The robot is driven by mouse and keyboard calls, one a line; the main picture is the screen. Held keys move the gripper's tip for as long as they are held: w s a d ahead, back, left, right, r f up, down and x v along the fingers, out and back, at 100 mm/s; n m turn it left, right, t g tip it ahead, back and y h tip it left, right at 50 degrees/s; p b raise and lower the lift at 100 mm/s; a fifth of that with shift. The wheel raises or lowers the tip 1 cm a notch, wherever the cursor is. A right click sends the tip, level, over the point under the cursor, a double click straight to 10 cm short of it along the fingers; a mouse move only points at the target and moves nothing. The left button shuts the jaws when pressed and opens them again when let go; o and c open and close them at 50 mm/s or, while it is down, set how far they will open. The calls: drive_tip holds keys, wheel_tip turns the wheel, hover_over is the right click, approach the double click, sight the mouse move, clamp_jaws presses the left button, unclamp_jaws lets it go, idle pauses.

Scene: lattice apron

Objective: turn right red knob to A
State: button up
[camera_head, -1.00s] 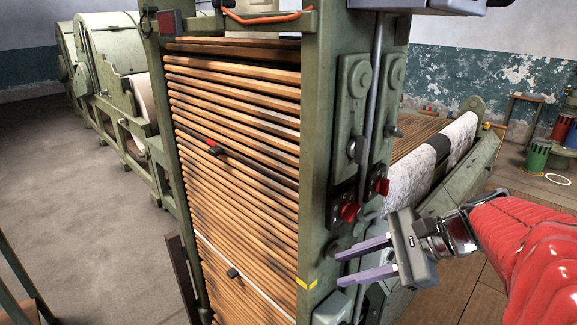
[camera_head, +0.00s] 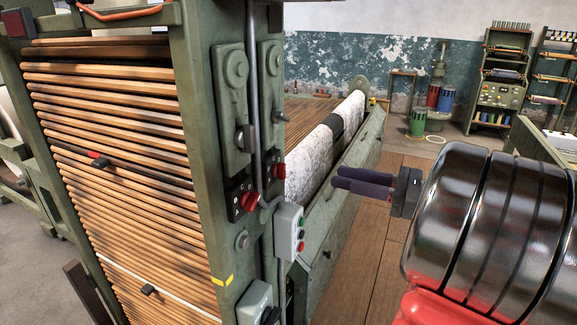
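Two red knobs sit on dark plates on the green machine frame. The right red knob (camera_head: 279,171) is on the farther post, a little higher. The left red knob (camera_head: 249,201) is on the nearer post. The lettering around the right knob is too small to read, so I cannot tell its setting. My gripper (camera_head: 334,178) is to the right of the right knob, apart from it, with its purple fingers pointing left. The fingers overlap in this view, so the gap between them cannot be judged. Nothing shows held at the visible fingertips.
A grey button box (camera_head: 289,232) with green and red buttons juts out below the knobs. A vertical metal rod (camera_head: 252,90) runs between the posts. Wooden slats (camera_head: 120,150) fill the left. A white cloth roll (camera_head: 312,155) lies behind my gripper.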

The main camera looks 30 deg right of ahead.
sight(280, 171)
drive_tip(key=shift+w+a, duration=0.1)
drive_tip(key=x, duration=1.3)
drive_tip(key=shift+w+a, duration=0.15)
drive_tip(key=shift+w, duration=0.15)
drive_tip(key=c, duration=0.7)
clamp_jaws()
